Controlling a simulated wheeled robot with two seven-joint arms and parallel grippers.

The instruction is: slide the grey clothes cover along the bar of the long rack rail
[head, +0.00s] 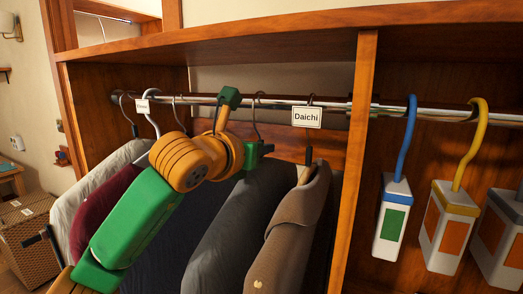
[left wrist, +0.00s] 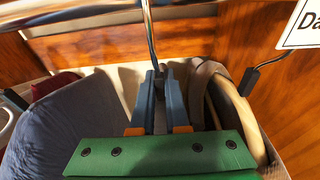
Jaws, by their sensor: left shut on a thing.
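The grey clothes cover (head: 228,232) hangs on the rail's bar (head: 285,101) in the head view, between a dark navy garment and a brown coat. Its metal hook (head: 257,112) rises to the bar. My left gripper (head: 262,149) is at the base of that hook, just below the bar. In the left wrist view, the two fingers (left wrist: 161,100) are shut on the hanger's neck under the hook (left wrist: 150,35). The cover's top is partly hidden by my gripper and arm. My right gripper is not in view.
A brown coat (head: 296,215) hangs right of the cover, by the "Daichi" card (head: 306,117). Maroon (head: 105,205) and pale (head: 83,195) garments hang left. A wooden upright (head: 358,150) divides the closet. Tagged boxes (head: 394,215) hang beyond it.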

